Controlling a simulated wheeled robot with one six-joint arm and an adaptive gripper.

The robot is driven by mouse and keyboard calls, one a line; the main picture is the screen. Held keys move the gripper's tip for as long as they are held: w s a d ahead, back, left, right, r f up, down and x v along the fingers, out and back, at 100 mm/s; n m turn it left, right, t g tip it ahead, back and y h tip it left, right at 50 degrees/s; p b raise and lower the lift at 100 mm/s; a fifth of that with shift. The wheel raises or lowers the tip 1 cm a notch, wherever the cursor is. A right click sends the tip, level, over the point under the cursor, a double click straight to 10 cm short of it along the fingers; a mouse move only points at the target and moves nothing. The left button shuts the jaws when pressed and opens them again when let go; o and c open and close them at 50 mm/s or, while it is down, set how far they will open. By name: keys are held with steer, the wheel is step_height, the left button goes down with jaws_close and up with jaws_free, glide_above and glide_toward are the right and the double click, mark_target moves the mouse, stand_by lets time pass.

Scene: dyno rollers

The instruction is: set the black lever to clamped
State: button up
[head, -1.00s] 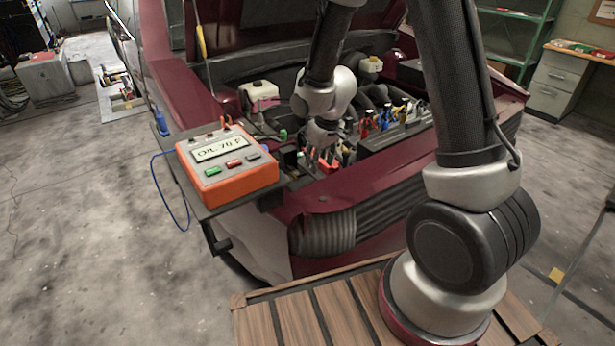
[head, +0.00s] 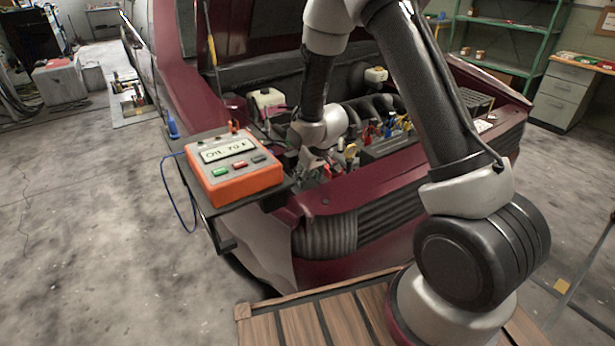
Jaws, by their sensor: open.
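My gripper (head: 309,164) reaches down into the front of the open engine bay, just right of the orange meter. It is open, but its fingertips are small and partly lost among the engine parts. I cannot make out the black lever; it is too small or hidden behind my wrist and gripper. I cannot tell whether my fingers touch anything there.
The orange meter (head: 232,179) with a display and buttons sits on a dark tray at the car's front left corner. Coloured parts (head: 378,132) and a dark box (head: 392,147) lie right of my gripper. The dark red front panel (head: 345,192) edges the bay.

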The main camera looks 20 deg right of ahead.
steer(key=shift+f, duration=0.2)
jaws_close()
steer(key=shift+s+f+t, duration=0.1)
steer(key=shift+f+t, duration=0.05)
steer(key=shift+t, duration=0.25)
steer(key=shift+s+d+f+t+y, duration=0.1)
steer(key=shift+f+t+y, duration=0.1)
steer(key=shift+t, duration=0.3)
steer(key=shift+s+f+t+y, duration=0.1)
steer(key=shift+t+y, duration=0.1)
steer(key=shift+t, duration=0.3)
jaws_free()
steer(key=shift+r, duration=0.1)
